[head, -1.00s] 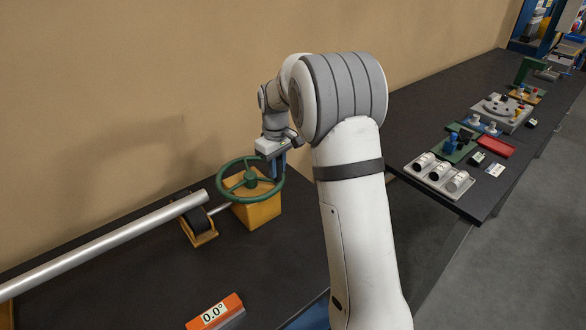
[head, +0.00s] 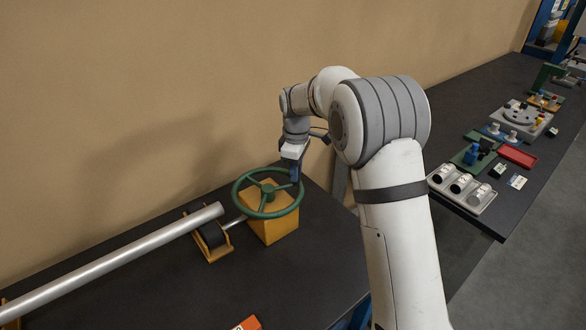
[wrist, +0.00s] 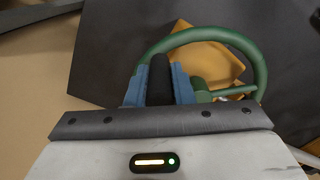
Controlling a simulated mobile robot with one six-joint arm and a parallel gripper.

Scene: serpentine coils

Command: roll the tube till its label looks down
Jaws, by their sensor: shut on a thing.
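A long silver tube (head: 110,262) lies at the left in the head view, its right end over a black roller (head: 212,234) in a yellow stand. No label shows on the part of the tube in view. A green handwheel (head: 239,204) faces upward at a tilt on a yellow box (head: 273,230), and a shaft runs from the box toward the roller. My gripper (head: 294,177) is at the wheel's far right rim. In the wrist view its blue fingers (wrist: 159,85) are shut on a dark upright handle (wrist: 159,72) at the rim.
An orange block (head: 247,324) is cut off at the bottom edge. A tan wall stands close behind the wheel. At the right, a second dark bench (head: 440,124) carries a tray of white cylinders (head: 462,188), a red tray (head: 516,156) and several fixtures. The bench front is mostly clear.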

